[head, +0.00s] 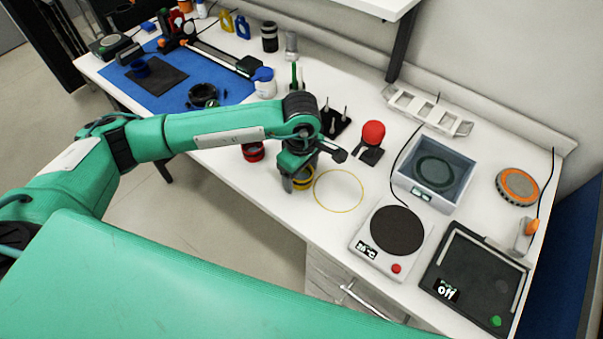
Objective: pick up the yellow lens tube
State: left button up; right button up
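The yellow lens tube (301,183) is near the front edge of the white bench, left of a thin yellow ring outline. It shows as a yellow band with dark and grey parts, and its upper part is mostly hidden. My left gripper (297,172) points down right over the tube, with its dark fingers at or around it. Whether the fingers touch the tube or are closed on it cannot be made out. My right gripper is not in view.
A red ringed tube (253,151) stands close by on the left. A thin yellow ring outline (338,190) on the bench is empty. A hotplate (397,231), a bath (434,171), a red-topped stand (372,134) and a pin rack (336,123) stand to the right and behind.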

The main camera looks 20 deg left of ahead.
pick_arm(q)
jog(key=c, duration=1)
jog(key=shift+r, duration=0.15)
